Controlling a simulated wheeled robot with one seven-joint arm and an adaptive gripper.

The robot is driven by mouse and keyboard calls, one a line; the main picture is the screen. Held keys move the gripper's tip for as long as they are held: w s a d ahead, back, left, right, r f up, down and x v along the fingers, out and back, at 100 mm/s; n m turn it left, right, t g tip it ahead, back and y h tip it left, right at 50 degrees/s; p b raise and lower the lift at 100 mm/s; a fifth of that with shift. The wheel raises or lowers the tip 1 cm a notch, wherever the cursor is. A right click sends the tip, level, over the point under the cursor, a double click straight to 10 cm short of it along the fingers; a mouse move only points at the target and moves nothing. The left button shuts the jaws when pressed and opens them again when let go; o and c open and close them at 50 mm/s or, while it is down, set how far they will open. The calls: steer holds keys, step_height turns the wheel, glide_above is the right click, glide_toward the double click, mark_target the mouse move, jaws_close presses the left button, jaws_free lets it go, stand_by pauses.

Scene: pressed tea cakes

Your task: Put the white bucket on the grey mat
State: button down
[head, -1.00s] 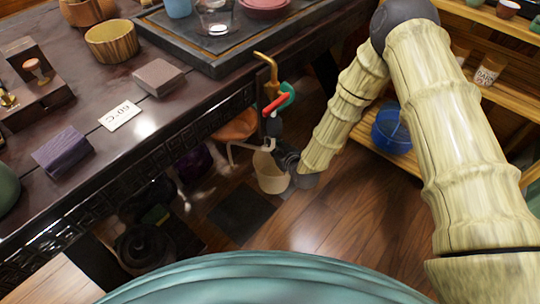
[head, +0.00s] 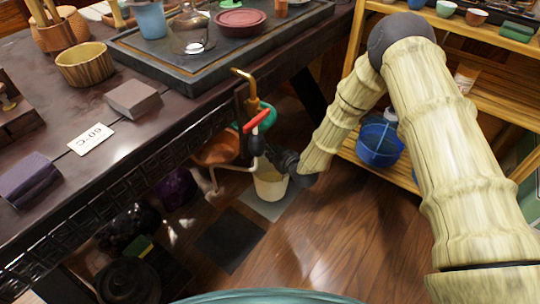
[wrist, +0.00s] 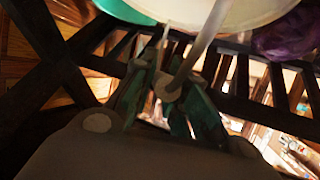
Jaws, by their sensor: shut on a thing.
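The white bucket (head: 270,187), cream in this light, hangs or stands upright at the light grey mat (head: 288,206), below the tap. Its base covers part of the mat; I cannot tell whether it touches it. My gripper (head: 283,160) is at the bucket's upper right side. In the wrist view the bucket's pale underside or wall (wrist: 225,12) fills the top, and my gripper (wrist: 172,88) is shut on its thin handle.
A dark square mat (head: 230,240) lies in front left. A blue bucket (head: 378,146) stands on the wooden shelf at right. Wooden floor at front right is clear.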

steer(key=shift+w+f+b, duration=0.2)
steer(key=shift+f+b, duration=0.8)
steer(key=shift+f, duration=0.65)
steer(key=c, duration=1.4)
jaws_free()
steer(key=shift+s+f, duration=0.1)
steer(key=shift+f, duration=0.05)
steer(key=p+v, duration=0.5)
steer(key=v, duration=0.7)
steer(key=shift+s, duration=0.1)
